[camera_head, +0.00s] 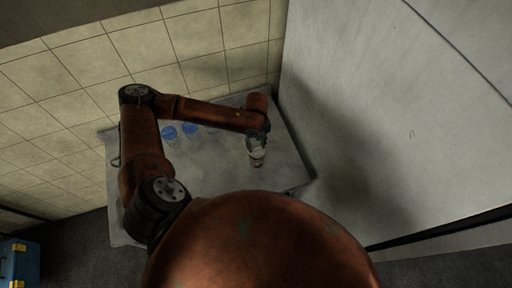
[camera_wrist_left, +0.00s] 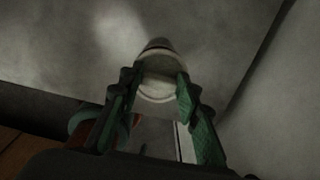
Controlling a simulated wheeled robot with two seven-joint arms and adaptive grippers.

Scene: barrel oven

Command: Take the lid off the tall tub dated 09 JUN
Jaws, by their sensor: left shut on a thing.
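My left gripper (camera_head: 257,150) reaches over the right part of the grey table. In the left wrist view its two green-padded fingers (camera_wrist_left: 157,82) are shut on a pale round thing (camera_wrist_left: 159,62) with a lighter rim. I cannot tell whether this is a lid, a tub or something else. Two small tubs with blue lids stand toward the back of the table, the left one (camera_head: 169,132) a little apart from the right one (camera_head: 190,128). Both are away from my gripper. No date is readable on any of them. My right gripper is not in view.
The grey table (camera_head: 215,172) has a bare middle and front. A tiled wall (camera_head: 185,45) stands behind it, and a large pale panel (camera_head: 350,110) rises close on the right. A blue box (camera_head: 20,262) with yellow parts is at lower left.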

